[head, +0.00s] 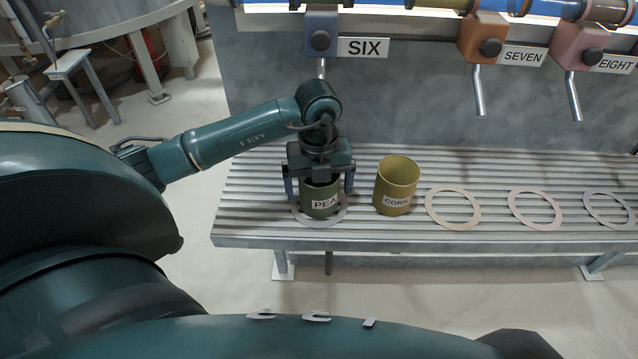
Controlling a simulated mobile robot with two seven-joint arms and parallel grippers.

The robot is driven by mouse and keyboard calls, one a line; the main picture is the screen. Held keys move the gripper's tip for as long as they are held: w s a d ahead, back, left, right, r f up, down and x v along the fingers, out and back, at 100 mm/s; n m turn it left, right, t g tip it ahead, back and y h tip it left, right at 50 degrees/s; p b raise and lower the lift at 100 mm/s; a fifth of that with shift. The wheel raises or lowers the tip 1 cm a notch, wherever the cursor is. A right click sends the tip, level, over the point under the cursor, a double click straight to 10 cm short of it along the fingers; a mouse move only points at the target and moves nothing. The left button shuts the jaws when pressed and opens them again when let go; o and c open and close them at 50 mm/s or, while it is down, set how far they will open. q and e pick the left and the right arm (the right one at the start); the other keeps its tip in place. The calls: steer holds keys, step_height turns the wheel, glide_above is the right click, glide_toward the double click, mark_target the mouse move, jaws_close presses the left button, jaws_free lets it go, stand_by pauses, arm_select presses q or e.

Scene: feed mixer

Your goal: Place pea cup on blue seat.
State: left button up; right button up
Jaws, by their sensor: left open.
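The green pea cup (320,205), labelled PEA, stands upright within a pale ring seat (343,212) on the slatted bench, below the blue block labelled SIX. The ring's blue tint is too faint to be sure of, and the cup hides part of it. My left gripper (319,188) is above the cup, pointing down. Its fingers are open, one on each side of the cup, and its body covers most of the cup's rim. My right gripper is out of view.
The olive corn cup (396,187) stands close to the right of the pea cup. Several empty pale rings, such as this one (472,223), lie further right on the slatted bench (235,200). Spouts (479,90) hang from the coloured blocks above.

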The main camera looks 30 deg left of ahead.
arm_select(q)
steer(key=shift+r, duration=0.6)
step_height(320, 180, up, 11)
steer(key=shift+r, duration=0.1)
steer(key=shift+s, duration=0.1)
